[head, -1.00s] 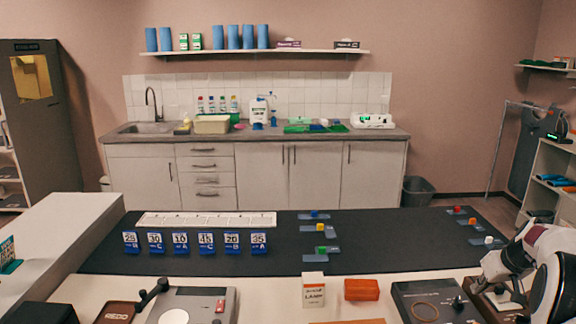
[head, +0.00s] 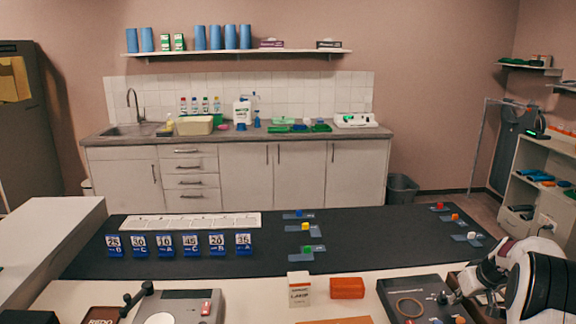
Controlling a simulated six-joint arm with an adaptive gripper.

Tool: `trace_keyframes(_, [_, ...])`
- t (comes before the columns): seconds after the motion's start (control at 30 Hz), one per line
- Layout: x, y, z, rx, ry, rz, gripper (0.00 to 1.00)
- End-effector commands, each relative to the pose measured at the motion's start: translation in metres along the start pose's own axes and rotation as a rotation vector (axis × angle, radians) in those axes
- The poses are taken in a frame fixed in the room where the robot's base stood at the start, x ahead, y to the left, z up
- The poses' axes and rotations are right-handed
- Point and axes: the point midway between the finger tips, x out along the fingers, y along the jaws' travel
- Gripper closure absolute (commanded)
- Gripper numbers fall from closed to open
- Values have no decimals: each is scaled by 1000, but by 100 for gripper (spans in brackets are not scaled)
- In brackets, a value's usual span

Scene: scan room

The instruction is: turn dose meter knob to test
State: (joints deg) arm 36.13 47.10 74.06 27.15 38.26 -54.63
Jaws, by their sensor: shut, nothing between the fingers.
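No device in the head view carries a label I can read as a dose meter. A dark flat unit (head: 388,297) at the front right bears a tan ring and a small knob-like part (head: 441,298) near its right side. A white unit with a green display (head: 355,120) stands on the far counter. A dark unit with a green display (head: 541,125) sits on the right shelf. I cannot tell which is the dose meter, nor any knob setting. My gripper (head: 459,296) is shut and empty at the lower right, close beside the dark flat unit; whether they touch is unclear.
A white and orange carton (head: 299,289) and an orange block (head: 347,288) stand left of the dark unit. A grey device (head: 180,308) is at the front left. Numbered blue tags (head: 180,245) stand on the black mat (head: 375,245), whose middle right is mostly clear.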

Motion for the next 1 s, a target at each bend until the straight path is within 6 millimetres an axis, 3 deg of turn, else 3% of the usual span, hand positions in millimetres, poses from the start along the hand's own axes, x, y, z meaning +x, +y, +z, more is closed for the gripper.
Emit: trace_keyframes(1.0, [8,-1,1,0,0,0,100])
